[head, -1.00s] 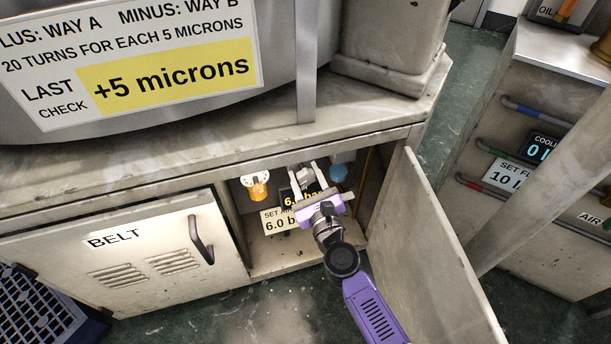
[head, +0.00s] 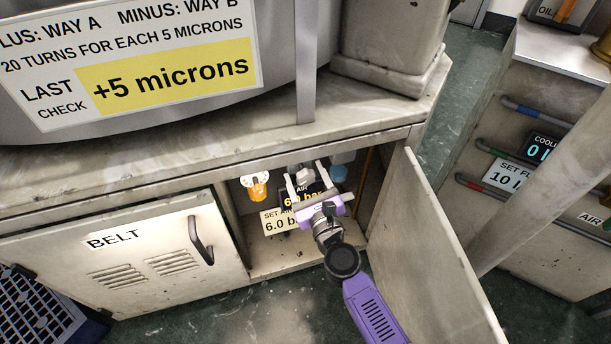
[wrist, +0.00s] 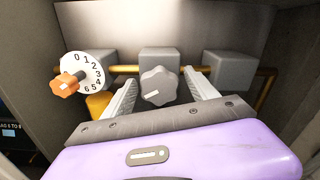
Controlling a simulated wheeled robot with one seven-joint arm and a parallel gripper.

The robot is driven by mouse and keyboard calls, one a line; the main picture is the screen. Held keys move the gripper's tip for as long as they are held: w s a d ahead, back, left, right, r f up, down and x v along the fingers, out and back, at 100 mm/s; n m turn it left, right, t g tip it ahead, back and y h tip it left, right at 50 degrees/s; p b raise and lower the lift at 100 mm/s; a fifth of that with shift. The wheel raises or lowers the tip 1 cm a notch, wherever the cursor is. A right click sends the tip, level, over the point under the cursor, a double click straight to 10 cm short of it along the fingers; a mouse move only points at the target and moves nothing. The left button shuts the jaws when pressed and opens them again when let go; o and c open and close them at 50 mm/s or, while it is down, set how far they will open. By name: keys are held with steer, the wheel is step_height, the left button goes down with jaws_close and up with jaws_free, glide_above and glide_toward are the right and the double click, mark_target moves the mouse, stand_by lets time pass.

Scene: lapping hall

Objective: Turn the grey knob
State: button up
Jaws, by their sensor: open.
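The grey knob (wrist: 158,87) is a lobed dial with a white mark, on the middle grey block on a yellow pipe in the wrist view. It also shows inside the open cabinet in the head view (head: 305,174). My gripper (wrist: 158,88) is open, with one finger on each side of the knob. In the head view my gripper (head: 305,180) reaches into the cabinet. I cannot tell whether the fingers touch the knob. An air readout (head: 294,199), partly covered by my gripper, shows what looks like 6.0 bar, with a SET AIR 6.0 label (head: 277,224) below it.
Left of the grey knob is an orange knob (wrist: 64,85) with a numbered white dial (wrist: 88,68). A grey block (wrist: 229,70) is to the right. The open cabinet door (head: 445,250) stands right of my arm, and the closed BELT door (head: 130,262) is left.

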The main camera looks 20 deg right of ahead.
steer(key=shift+s, duration=0.1)
steer(key=s, duration=0.7)
steer(key=shift+s+a, duration=0.3)
